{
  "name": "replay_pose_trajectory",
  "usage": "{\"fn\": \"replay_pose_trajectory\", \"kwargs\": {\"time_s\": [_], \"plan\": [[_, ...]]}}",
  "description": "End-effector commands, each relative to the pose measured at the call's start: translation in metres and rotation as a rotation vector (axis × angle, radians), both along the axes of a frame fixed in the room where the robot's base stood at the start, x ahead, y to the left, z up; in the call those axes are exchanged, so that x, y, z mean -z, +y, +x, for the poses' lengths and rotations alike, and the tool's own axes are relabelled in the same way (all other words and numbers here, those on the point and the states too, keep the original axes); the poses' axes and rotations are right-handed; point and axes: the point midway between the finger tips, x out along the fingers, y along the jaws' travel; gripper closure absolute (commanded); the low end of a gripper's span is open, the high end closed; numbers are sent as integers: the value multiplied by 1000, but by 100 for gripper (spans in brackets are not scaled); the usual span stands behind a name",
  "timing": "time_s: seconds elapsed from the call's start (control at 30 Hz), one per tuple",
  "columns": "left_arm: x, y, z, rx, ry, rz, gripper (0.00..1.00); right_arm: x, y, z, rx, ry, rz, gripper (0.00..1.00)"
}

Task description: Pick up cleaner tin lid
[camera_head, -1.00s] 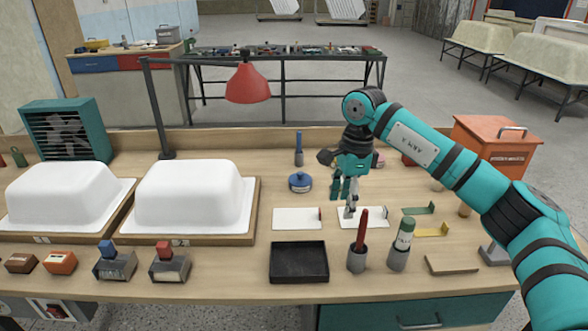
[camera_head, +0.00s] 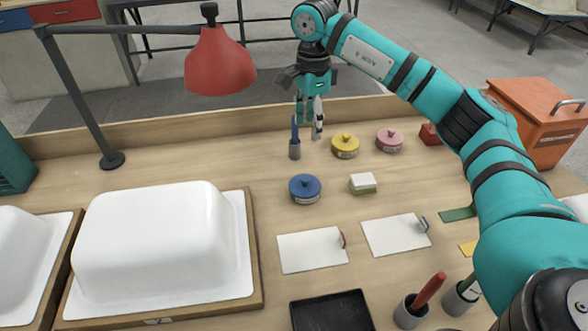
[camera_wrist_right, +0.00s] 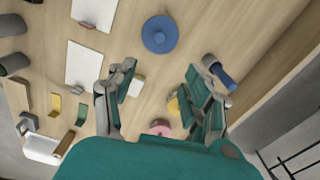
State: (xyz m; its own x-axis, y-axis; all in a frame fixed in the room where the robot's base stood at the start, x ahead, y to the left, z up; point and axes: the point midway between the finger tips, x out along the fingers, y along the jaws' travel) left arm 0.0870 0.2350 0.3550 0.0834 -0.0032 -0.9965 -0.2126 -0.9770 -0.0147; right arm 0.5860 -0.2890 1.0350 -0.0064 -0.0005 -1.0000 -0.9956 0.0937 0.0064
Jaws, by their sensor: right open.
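Three round lidded tins stand on the bench: a blue tin (camera_head: 305,189), a yellow tin (camera_head: 345,146) and a pink tin (camera_head: 389,140). Each lid has a small knob; I cannot tell from labels which is the cleaner tin. My right gripper (camera_head: 310,118) is open and empty, pointing down over the back of the bench, behind the blue tin and left of the yellow one. In the right wrist view the blue tin (camera_wrist_right: 161,35) lies beyond the open fingers (camera_wrist_right: 157,85); the yellow tin (camera_wrist_right: 173,105) is partly hidden by a finger. My left gripper is not seen.
A blue-handled tool in a grey cup (camera_head: 295,148) stands close beside my right gripper. A red lamp (camera_head: 220,62) hangs at left above a white tub shell (camera_head: 152,240). A white-and-green block (camera_head: 362,184) and white cards (camera_head: 312,250) lie nearer the front.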

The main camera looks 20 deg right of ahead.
Motion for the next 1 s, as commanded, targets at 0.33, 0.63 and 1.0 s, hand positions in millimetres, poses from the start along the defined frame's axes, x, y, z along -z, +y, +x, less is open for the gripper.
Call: {"fn": "replay_pose_trajectory", "kwargs": {"time_s": [0.33, 0.63, 1.0], "plan": [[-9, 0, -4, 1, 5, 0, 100, 43, 0, -1, 0, 5, -1, 48], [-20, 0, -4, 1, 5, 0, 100, 103, 1, -2, 1, 4, 1, 48], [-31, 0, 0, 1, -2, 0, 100, 136, 6, -3, -2, 4, 0, 48]]}}
